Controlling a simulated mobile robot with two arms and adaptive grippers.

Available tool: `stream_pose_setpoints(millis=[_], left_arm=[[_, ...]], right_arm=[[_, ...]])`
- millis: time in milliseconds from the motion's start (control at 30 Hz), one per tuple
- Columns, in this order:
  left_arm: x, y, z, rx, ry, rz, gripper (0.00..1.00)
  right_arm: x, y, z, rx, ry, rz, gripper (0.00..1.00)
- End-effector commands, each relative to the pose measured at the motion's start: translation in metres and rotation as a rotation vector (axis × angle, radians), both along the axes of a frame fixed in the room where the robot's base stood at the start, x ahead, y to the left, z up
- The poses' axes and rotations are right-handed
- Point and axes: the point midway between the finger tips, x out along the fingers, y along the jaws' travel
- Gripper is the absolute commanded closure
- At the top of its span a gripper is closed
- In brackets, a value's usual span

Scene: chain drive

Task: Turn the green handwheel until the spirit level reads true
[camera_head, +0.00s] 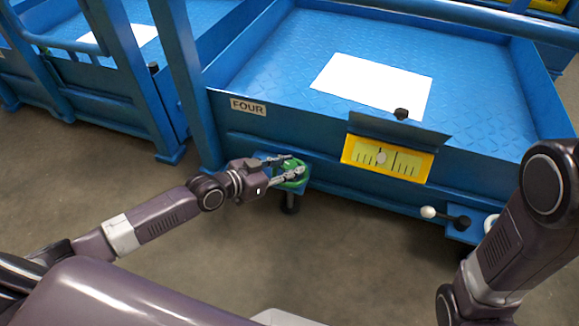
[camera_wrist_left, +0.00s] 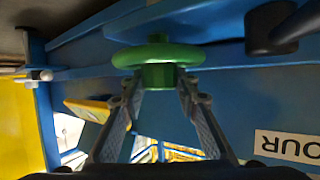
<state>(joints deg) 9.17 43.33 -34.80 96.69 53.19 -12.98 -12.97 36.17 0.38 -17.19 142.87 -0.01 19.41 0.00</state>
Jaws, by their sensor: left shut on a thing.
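The green handwheel (camera_head: 292,174) sits on a small bracket at the front left of the blue platform, below the FOUR label. My left gripper (camera_head: 290,172) has its fingers around the handwheel and is shut on it. In the left wrist view the fingers (camera_wrist_left: 158,95) press on either side of the wheel's green hub (camera_wrist_left: 158,76), below its rim. The spirit level (camera_head: 388,158) is a yellow plate on the platform's front, under a blue hood. Its pale round bubble (camera_head: 381,157) lies left of the middle of the scale. My right gripper is out of view.
A white sheet (camera_head: 350,80) lies on the blue platform. A lever with a white knob (camera_head: 428,212) sticks out at the front right, near my right arm. A blue post (camera_head: 184,80) stands left of the handwheel. The floor in front is clear.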

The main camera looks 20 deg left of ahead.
Motion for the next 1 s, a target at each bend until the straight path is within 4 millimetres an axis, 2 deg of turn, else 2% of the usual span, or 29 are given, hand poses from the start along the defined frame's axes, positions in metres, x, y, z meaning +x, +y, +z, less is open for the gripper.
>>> stream_pose_setpoints(millis=[33,67,200,500,633,1000], left_arm=[[0.002,-0.002,0.005,-0.006,-0.009,0.0,0.96],[0.002,-0.002,0.005,-0.006,-0.009,0.0,0.69],[0.001,-0.001,0.003,-0.004,-0.006,0.0,0.54],[-0.001,0.0,0.001,-0.001,-0.001,0.0,0.53],[-0.008,0.005,0.003,0.0,0.001,0.001,0.53],[-0.059,0.038,0.027,0.003,0.002,0.001,0.53]], right_arm=[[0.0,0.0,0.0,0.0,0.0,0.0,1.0],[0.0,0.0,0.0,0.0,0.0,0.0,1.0],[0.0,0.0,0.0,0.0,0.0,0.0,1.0],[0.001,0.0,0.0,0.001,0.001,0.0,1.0],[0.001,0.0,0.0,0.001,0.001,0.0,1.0],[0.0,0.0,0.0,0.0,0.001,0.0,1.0]])
